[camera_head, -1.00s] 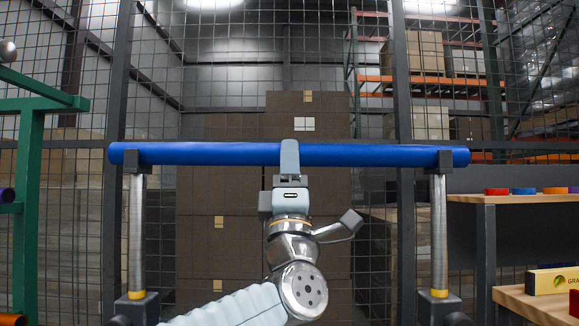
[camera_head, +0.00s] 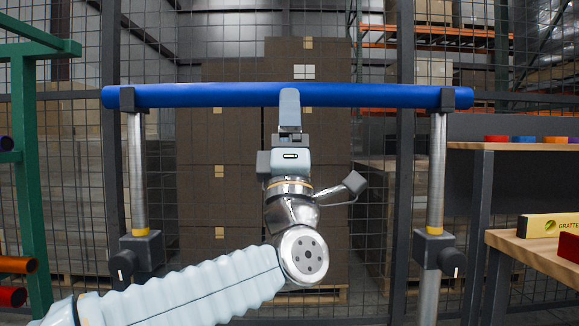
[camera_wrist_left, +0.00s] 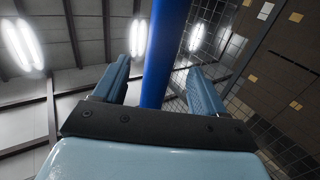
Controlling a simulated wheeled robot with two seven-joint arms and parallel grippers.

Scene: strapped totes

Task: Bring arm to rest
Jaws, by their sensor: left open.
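A long blue tube (camera_head: 200,95) lies level across two upright stands, a left stand (camera_head: 138,190) and a right stand (camera_head: 437,190). My left gripper (camera_head: 289,96) is below the tube's middle, and its near finger overlaps the tube's lower part in the head view. In the left wrist view the two fingers of my left gripper (camera_wrist_left: 158,68) stand wide apart. The blue tube (camera_wrist_left: 163,50) shows between them, with gaps on both sides. The gripper is open and holds nothing. My right gripper is not in view.
Stacked brown cartons (camera_head: 305,190) and a mesh fence stand behind the tube. A wooden shelf unit (camera_head: 530,147) with coloured items is at the right. A green frame (camera_head: 28,190) with coloured tubes is at the left.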

